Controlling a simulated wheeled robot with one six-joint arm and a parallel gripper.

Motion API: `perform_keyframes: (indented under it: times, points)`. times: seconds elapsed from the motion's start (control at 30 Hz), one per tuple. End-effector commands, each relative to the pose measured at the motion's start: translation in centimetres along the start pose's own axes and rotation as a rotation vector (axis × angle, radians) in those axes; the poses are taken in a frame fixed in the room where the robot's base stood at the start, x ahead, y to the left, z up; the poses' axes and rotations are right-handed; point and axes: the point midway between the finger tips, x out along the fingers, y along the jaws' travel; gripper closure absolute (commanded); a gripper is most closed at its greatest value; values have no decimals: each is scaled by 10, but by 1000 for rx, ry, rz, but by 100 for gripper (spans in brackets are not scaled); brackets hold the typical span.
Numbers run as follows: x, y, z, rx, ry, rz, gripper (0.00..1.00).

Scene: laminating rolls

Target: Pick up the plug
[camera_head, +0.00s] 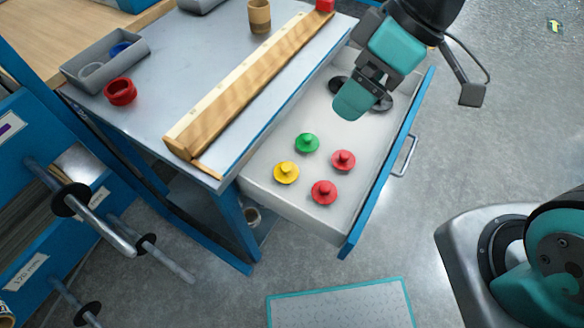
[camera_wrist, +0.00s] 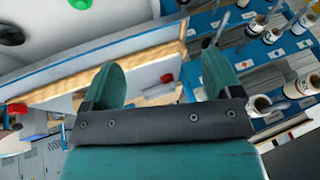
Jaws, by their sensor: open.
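Several knobbed plugs lie in the open drawer (camera_head: 286,207) in the head view: a green plug (camera_head: 307,142), a yellow plug (camera_head: 286,172), a red plug (camera_head: 343,159) and a second red plug (camera_head: 323,191). Dark round pieces (camera_head: 381,103) lie further back, partly hidden by my gripper (camera_head: 356,98). My gripper is above the back part of the drawer, apart from the coloured plugs. In the wrist view my gripper (camera_wrist: 162,76) has its two teal fingers spread with nothing held between them.
A wooden bar (camera_head: 245,85) runs along the bench top (camera_head: 185,50) beside the drawer. A grey bin (camera_head: 105,60), a red ring (camera_head: 120,92) and a tan cup (camera_head: 259,16) stand on the bench. Racks with rods are at left.

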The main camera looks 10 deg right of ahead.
Motion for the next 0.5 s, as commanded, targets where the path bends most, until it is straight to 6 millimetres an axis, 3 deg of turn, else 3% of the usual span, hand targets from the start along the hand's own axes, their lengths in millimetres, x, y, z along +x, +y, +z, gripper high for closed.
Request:
perform_keyframes:
  times: [0.03, 0.2, 0.33, 0.5]
  points:
    - [32, 22, 3, -59, 9, -16, 16]
    - [105, 79, 5, -307, 76, -19, 16]
    - [146, 106, 12, -443, 108, -5, 16]
    - [173, 120, 16, -531, 126, 9, 16]
